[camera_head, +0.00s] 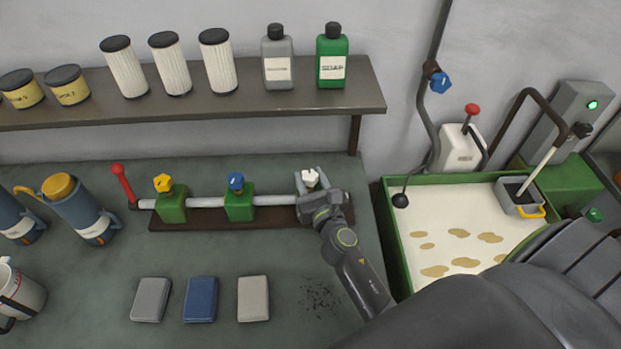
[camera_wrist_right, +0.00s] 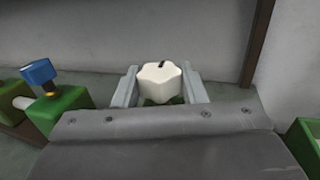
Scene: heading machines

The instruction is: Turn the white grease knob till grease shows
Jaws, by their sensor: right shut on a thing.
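The white knob (camera_head: 310,177) tops the rightmost block of a pipe manifold on the bench. In the right wrist view the white knob (camera_wrist_right: 160,82) has a lobed rim and a dark mark at its far edge. My right gripper (camera_head: 312,181) is shut on it, with one grey finger on each side; it also shows in the right wrist view (camera_wrist_right: 160,88). A green block shows just below the knob, mostly hidden by the gripper. I see no grease at the knob. My left gripper is not in view.
A yellow knob (camera_head: 163,183) and a blue knob (camera_head: 236,181) stand on green blocks to the left. A red lever (camera_head: 122,183) is at the pipe's left end. Three pads lie in front, the blue pad (camera_head: 201,299) in the middle. A green-rimmed tray (camera_head: 391,240) stands right.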

